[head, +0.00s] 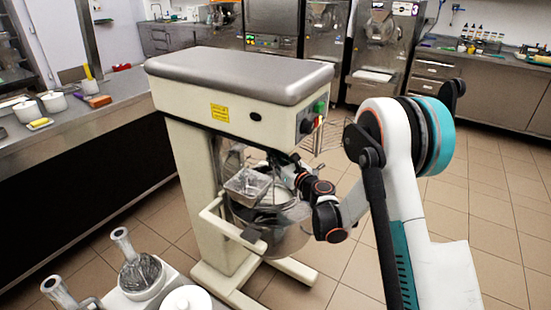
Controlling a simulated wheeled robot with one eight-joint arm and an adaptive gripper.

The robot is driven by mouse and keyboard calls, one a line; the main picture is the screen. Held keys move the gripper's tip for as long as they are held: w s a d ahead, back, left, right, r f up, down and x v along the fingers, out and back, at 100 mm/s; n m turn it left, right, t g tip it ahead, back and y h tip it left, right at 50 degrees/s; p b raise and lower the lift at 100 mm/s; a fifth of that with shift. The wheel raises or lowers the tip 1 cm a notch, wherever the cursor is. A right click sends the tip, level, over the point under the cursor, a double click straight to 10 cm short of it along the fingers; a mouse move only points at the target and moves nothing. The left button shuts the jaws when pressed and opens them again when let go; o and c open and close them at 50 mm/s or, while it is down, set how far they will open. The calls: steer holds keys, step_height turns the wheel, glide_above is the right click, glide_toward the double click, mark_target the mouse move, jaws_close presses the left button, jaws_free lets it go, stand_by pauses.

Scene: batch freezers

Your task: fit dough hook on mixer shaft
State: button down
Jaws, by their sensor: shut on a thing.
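The mixer (235,100) is a tall cream machine with a grey top, a yellow label and control buttons at its front right. Its steel bowl (285,240) sits below the head. My gripper (286,168) is under the front of the mixer head, above the bowl, reaching in from the right. It is shut on what I take to be the dough hook, but the hook is too dark and covered to make out. The mixer shaft is hidden under the head, so I cannot tell whether the hook touches it.
A grey box-shaped chute (248,187) and a wire guard (318,150) are close around the bowl opening. A cream handle bar (228,225) juts out at the front left. A counter (90,120) stands left. Floor (480,220) is free on the right.

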steer(key=shift+r, duration=1.15)
stand_by(1.7)
steer(key=shift+w+d+n+g+y, duration=0.1)
steer(key=shift+d+n+g+y, duration=0.05)
steer(key=shift+n+g+y, duration=0.75)
steer(key=n+g+y, duration=0.5)
steer(key=g, duration=0.1)
steer(key=c, duration=1.4)
jaws_free()
